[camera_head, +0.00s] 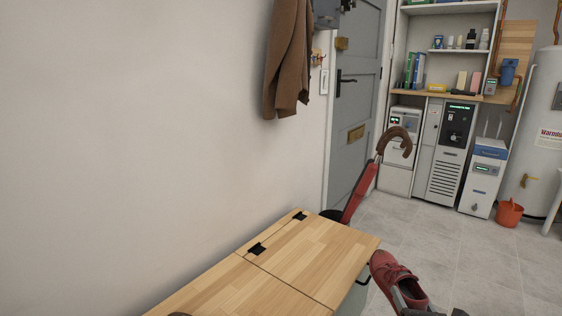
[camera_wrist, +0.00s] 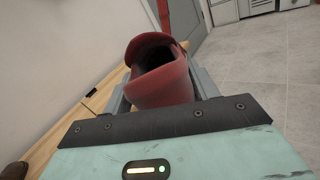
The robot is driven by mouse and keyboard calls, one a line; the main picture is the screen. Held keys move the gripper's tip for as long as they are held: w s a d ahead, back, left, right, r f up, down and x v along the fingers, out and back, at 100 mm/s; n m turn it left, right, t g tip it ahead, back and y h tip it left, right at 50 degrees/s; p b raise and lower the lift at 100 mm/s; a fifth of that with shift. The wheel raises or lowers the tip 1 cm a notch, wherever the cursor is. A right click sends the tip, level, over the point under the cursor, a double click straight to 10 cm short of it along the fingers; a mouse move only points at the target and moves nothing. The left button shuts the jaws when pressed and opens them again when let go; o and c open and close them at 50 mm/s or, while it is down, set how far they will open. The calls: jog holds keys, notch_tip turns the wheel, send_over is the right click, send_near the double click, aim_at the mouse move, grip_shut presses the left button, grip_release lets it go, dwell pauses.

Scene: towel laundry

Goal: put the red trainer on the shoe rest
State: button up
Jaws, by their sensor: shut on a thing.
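The red trainer (camera_head: 396,274) is right of the wooden bench's front corner in the head view, with its laces showing. My gripper (camera_head: 412,300) is shut on it and is partly cut off by the bottom edge. In the wrist view, the trainer (camera_wrist: 163,88) stands between the fingers of my gripper (camera_wrist: 162,95), its dark opening facing the camera. The wooden bench top (camera_head: 310,262) has two black hinges and lies left of the trainer. I see no separate shoe rest, and I cannot tell whether the bench is it.
An umbrella (camera_head: 363,185) with a brown crook handle leans in a dark stand behind the bench. A brown coat (camera_head: 288,60) hangs on the wall. White machines (camera_head: 450,150) and an orange bucket (camera_head: 510,213) stand at the back. The tiled floor (camera_head: 470,250) is clear.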

jog(key=s+r+p, duration=0.4)
jog(key=r+p, duration=0.7)
jog(key=s+r+p, duration=0.4)
jog(key=r+p, duration=0.6)
jog(key=p, duration=0.2)
jog(key=shift+r, duration=0.35)
